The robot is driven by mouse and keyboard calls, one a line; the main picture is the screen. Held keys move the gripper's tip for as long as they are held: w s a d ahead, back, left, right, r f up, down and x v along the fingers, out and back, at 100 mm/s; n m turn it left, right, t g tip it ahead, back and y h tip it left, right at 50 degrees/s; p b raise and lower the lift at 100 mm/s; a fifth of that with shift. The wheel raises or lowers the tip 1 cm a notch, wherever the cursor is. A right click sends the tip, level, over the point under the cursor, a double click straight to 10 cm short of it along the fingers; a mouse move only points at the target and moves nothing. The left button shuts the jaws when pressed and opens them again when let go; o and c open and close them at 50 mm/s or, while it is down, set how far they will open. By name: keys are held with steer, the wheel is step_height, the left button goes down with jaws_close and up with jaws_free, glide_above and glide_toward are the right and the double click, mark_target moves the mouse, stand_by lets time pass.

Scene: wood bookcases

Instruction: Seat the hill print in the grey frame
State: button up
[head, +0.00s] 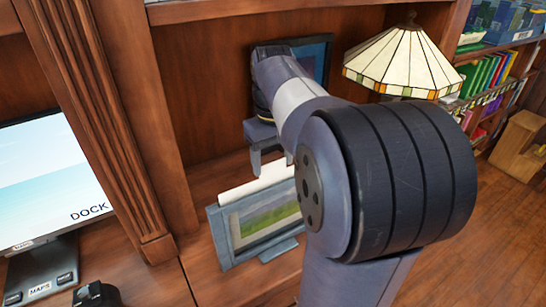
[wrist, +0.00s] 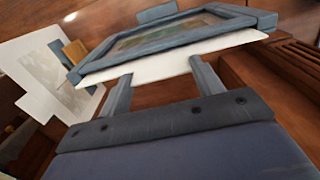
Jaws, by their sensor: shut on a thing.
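The grey frame (head: 219,240) stands tilted on the wood shelf, with a small foot at its front. The hill print (head: 266,221) shows green land and a pale sky inside the frame opening. Its white edge (head: 256,186) sticks out above the top rail. In the wrist view the grey frame (wrist: 95,66) is at the top, and the print's white margin (wrist: 170,65) protrudes toward me. My gripper (wrist: 162,74) is shut on the print at this white margin. In the head view my gripper (head: 270,161) is just above the frame; my arm hides the frame's right side.
A stained-glass lamp (head: 405,62) stands behind my arm. A dark blue framed picture (head: 318,58) is at the back, partly hidden. A monitor (head: 45,185) is left beyond a fluted post (head: 95,120). A pale sheet (wrist: 55,78) shows at left in the wrist view.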

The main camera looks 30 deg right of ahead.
mark_target(273, 174)
steer(key=shift+f+b, duration=0.9)
steer(key=shift+f, duration=0.7)
steer(key=o, duration=1.4)
step_height(273, 174, up, 11)
steer(key=shift+f+p, duration=0.1)
steer(key=shift+p, duration=0.75)
step_height(273, 174, down, 10)
steer(key=shift+r+b, duration=0.1)
steer(key=shift+b, duration=0.4)
